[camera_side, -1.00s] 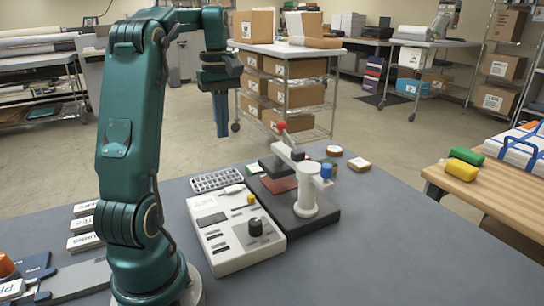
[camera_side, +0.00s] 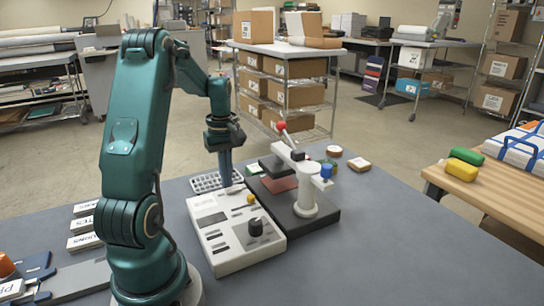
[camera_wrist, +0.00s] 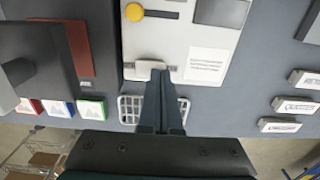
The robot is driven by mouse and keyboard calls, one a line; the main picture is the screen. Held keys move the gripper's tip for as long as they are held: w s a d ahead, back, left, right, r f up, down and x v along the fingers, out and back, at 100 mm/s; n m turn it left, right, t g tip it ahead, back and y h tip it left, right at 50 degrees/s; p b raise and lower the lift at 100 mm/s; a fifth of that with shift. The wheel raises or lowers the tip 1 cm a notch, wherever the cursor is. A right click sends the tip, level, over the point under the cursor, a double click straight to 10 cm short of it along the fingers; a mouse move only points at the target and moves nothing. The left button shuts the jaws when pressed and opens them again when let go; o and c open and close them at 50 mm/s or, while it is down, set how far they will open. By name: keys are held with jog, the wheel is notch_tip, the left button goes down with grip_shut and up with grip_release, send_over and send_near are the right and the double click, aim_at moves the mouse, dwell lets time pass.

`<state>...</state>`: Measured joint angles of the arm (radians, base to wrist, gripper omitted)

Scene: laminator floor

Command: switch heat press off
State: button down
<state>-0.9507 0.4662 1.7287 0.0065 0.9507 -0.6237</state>
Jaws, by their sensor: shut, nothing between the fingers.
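The heat press (camera_side: 312,200) stands on the grey table, with a dark base, a white arm and a red-knobbed lever. Beside it is its white control box (camera_side: 222,239), which also shows in the wrist view (camera_wrist: 165,42). The box carries a black dial (camera_side: 255,227), a yellow knob (camera_side: 250,199) on a slot and a white handle (camera_wrist: 147,66) in a slot at its far end. My gripper (camera_side: 226,184) is shut and empty, pointing down at that far end. In the wrist view its fingertips (camera_wrist: 160,74) are right at the white handle; I cannot tell whether they touch it.
A white wire rack (camera_side: 203,183) lies just beyond the control box; my fingers pass over it in the wrist view. Small coloured-edged blocks (camera_wrist: 58,107) lie near the press. Labelled white blocks (camera_side: 86,225) lie at the left. The table's front right is clear.

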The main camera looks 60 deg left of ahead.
jog(key=shift+f, duration=0.35)
jog(key=shift+s+f, duration=0.1)
jog(key=shift+f, duration=0.1)
dwell(0.4)
jog(key=shift+w+r, duration=0.25)
jog(key=shift+w, duration=0.6)
jog(key=shift+r, duration=0.15)
